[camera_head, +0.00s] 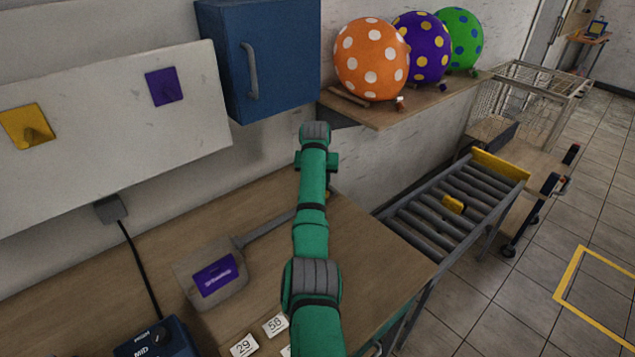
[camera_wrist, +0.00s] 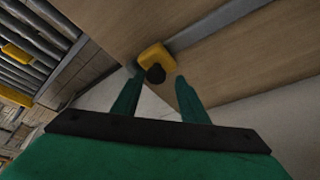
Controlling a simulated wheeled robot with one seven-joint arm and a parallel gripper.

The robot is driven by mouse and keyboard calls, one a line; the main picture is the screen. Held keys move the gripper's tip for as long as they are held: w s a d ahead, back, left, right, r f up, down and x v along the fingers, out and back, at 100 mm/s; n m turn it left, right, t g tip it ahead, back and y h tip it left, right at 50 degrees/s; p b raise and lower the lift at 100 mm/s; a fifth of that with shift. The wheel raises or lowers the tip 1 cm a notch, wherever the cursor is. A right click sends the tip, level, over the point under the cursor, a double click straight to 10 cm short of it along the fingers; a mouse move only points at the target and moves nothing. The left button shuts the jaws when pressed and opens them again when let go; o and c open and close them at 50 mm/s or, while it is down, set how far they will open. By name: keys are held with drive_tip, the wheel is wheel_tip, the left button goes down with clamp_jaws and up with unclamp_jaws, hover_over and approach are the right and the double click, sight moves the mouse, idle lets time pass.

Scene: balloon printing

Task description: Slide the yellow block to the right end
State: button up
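The yellow block (camera_wrist: 155,53) with a dark knob (camera_wrist: 156,74) is in the wrist view, at the end of a grey bar (camera_wrist: 215,22) by the edge of the wooden surface. My gripper (camera_wrist: 158,80) is open, its two green fingertips apart with the knob between them or just beyond. I cannot tell whether they touch it. The grey bar (camera_head: 268,229) runs left from there to a grey plate with a purple label (camera_head: 214,276). My arm hides the fingers there.
A wooden shelf (camera_head: 430,98) with several dotted balloons is on the wall, right of a blue cabinet (camera_head: 262,60). A roller conveyor (camera_head: 440,215) with a yellow piece (camera_head: 453,204) stands right of the table. White number cards (camera_head: 244,345) and a blue device (camera_head: 160,340) are at the front.

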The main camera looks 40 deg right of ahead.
drive_tip(key=shift+s+d, duration=0.4)
drive_tip(key=shift+s, duration=0.05)
drive_tip(key=shift+a+r, duration=0.2)
drive_tip(key=shift+r, duration=0.2)
drive_tip(key=v, duration=1)
drive_tip(key=shift+d, duration=0.1)
